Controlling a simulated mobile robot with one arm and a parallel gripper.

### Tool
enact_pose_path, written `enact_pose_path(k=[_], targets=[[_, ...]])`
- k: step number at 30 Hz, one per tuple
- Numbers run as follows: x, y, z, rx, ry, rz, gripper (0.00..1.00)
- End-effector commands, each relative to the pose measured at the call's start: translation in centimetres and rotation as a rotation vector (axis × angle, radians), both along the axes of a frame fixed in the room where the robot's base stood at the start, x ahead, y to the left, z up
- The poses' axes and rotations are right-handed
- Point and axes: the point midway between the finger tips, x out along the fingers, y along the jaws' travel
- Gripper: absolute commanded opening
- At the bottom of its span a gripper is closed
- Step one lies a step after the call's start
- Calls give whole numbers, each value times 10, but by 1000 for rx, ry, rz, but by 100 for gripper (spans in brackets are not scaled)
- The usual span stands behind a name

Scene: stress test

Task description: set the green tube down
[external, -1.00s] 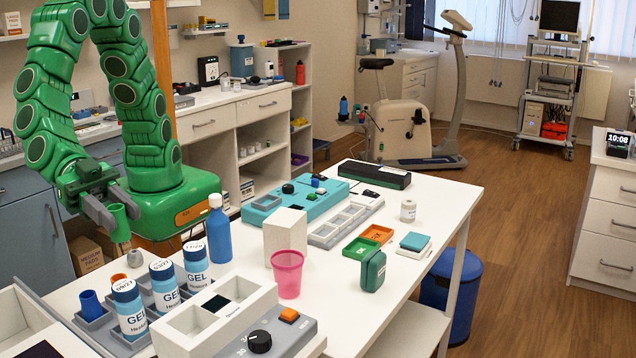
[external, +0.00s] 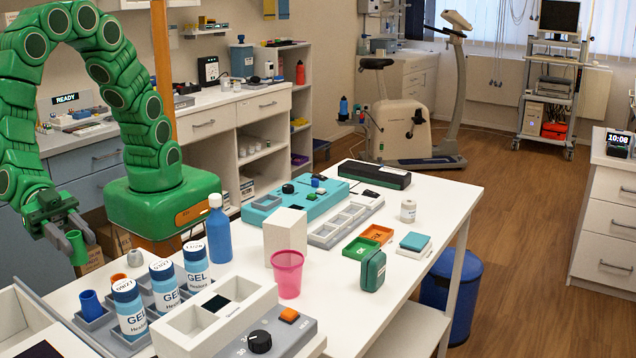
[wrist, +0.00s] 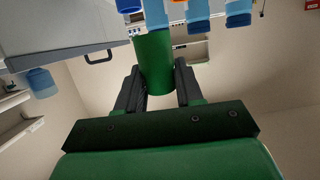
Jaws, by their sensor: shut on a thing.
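The green tube (external: 77,247) is held by my gripper (external: 72,236) at the left of the external view, in the air just left of the white table. The wrist view shows the tube (wrist: 154,62) between the two dark fingers of my gripper (wrist: 158,85), which are shut on it. A grey rack (external: 98,320) stands on the table's near left part, to the right of and below the tube. It holds a dark blue tube (external: 91,304) and several GEL bottles (external: 131,309).
A small grey-white rounded piece (external: 135,257) and an orange ring (external: 118,277) are near the rack. A white box with a knob (external: 228,318), a blue bottle (external: 219,234) and a pink cup (external: 287,274) stand to the right.

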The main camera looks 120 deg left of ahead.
Motion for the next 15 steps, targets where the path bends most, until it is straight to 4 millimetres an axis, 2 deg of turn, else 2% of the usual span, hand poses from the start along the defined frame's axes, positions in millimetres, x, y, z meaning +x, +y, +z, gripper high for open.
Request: enact_pose_path(k=[7,15], targets=[[0,0,-17,0,1,0,7],[0,0,-48,1,3,-1,7]])
